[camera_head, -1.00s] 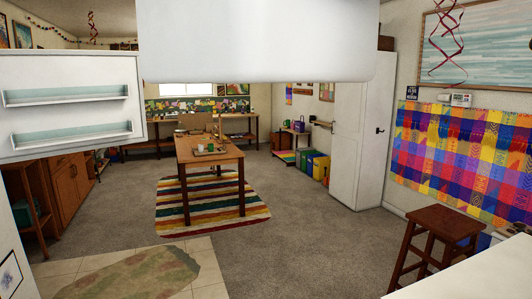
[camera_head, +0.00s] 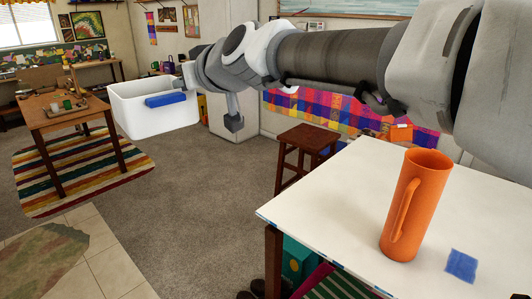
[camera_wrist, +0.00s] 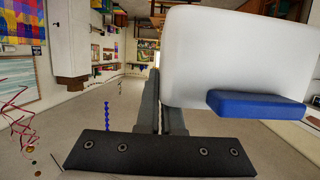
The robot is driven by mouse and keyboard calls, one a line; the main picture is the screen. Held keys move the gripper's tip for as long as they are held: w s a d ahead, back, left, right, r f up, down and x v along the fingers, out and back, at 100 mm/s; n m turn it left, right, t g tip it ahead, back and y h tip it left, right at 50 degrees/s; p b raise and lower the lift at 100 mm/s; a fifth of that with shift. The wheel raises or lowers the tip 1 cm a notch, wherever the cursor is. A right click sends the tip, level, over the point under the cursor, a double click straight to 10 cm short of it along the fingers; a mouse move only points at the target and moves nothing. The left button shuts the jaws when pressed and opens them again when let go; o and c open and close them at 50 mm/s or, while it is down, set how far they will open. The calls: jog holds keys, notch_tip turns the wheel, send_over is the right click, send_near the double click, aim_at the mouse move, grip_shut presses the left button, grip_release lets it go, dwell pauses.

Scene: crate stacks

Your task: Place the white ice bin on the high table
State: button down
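The white ice bin (camera_head: 150,109) has a blue handle on its side and hangs in the air at the left of the head view, above the carpet. My gripper (camera_head: 181,80) is at the bin's right rim with its fingers closed on it. In the wrist view the bin (camera_wrist: 235,55) fills the upper right, and my gripper (camera_wrist: 158,105) meets its left edge; the exact contact is partly hidden. A white-topped high table (camera_head: 325,215) stands at the lower right, apart from the bin.
An orange pitcher (camera_head: 413,205) and a blue square (camera_head: 461,265) are on the white tabletop, whose left part is clear. A brown stool (camera_head: 307,140) stands behind it. A wooden table (camera_head: 55,118) on a striped rug is at the left. Carpet between is open.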

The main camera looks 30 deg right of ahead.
jog(key=w+d+f+m+g+h, duration=0.1)
jog(key=d+f+m+h, duration=0.5)
jog(key=f, duration=0.6)
jog(key=w+d+f+m+g+h, duration=0.1)
jog(key=d+f+m+g+h, duration=0.15)
jog(key=d+f+h, duration=0.75)
jog(key=s+d+f+m+g+p, duration=0.1)
jog(key=s+d+f+m+g, duration=0.25)
jog(key=s+d, duration=0.4)
jog(key=s+d+f+m+g, duration=0.25)
jog(key=s+d+m, duration=0.2)
jog(key=s, duration=0.55)
jog(key=shift+g, duration=0.45)
jog(key=shift+w+d+f+b, duration=1.15)
jog(key=shift+d+f+b, duration=0.25)
jog(key=shift+f, duration=0.25)
jog(key=shift+w+d+f+b, duration=1.1)
jog(key=shift+d+f+b, duration=0.3)
jog(key=shift+f, duration=0.2)
jog(key=shift+w+d+f+b, duration=1.15)
jog(key=shift+d+f+b, duration=0.15)
jog(key=shift+d+f, duration=0.3)
jog(key=shift+a, duration=0.1)
